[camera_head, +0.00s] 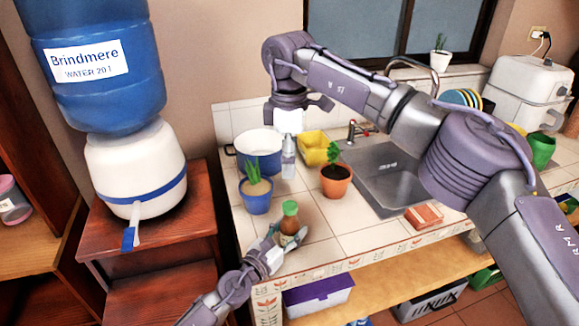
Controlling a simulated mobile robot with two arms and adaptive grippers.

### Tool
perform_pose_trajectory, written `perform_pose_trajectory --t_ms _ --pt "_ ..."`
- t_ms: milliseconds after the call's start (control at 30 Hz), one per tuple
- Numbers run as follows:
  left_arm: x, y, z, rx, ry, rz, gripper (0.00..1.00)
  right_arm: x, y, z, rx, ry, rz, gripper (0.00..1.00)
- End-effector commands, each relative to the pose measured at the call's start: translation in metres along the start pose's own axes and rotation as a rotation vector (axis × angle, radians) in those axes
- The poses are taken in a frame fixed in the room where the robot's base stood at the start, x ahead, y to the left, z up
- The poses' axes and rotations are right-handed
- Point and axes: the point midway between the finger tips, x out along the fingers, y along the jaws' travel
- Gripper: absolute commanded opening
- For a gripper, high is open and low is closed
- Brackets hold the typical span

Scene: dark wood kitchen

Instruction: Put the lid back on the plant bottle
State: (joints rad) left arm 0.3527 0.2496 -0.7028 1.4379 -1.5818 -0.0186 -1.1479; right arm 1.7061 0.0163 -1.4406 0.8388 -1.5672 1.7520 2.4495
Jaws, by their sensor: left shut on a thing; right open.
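A small brown bottle with a green top (290,222) stands at the front of the tiled counter. My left gripper (284,238) is shut on its lower part from the front left; the fingers hide part of the bottle. I cannot tell whether the green top is a separate lid. My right gripper (289,138) is open, pointing down over the back of the counter. Directly below it is a pale, clear bottle (288,163); I cannot tell whether they touch. No loose lid is clearly visible.
A blue-potted plant (256,195) and an orange-potted plant (336,181) stand close by. A blue-and-white pot (259,148) and a yellow container (313,150) are behind. The sink (385,178) is right, with a reddish box (424,216) before it. A water dispenser (134,165) stands left.

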Motion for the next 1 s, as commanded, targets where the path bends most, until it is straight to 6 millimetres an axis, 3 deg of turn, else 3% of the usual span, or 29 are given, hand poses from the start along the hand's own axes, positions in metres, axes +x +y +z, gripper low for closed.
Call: perform_pose_trajectory --t_ms 200,233,367,767,1000 --pt "0.0 0.0 -0.001 0.0 0.001 0.0 0.0 0.0 0.0 0.0 0.0 0.0 0.0 0.66" --pt "0.0 0.0 -0.001 0.0 0.001 0.0 0.56 0.0 0.0 0.0 0.0 0.0 0.0 0.66" --pt "0.0 0.0 -0.001 0.0 0.001 0.0 0.78 0.0 0.0 0.0 0.0 0.0 0.0 0.66" --pt "-0.003 0.001 0.0 0.002 0.0 0.0 0.8 0.0 0.0 0.0 0.0 0.0 -0.001 0.66" --pt "-0.035 0.001 -0.002 0.002 0.005 -0.001 0.8 0.0 0.0 0.0 0.0 0.0 0.0 0.66"
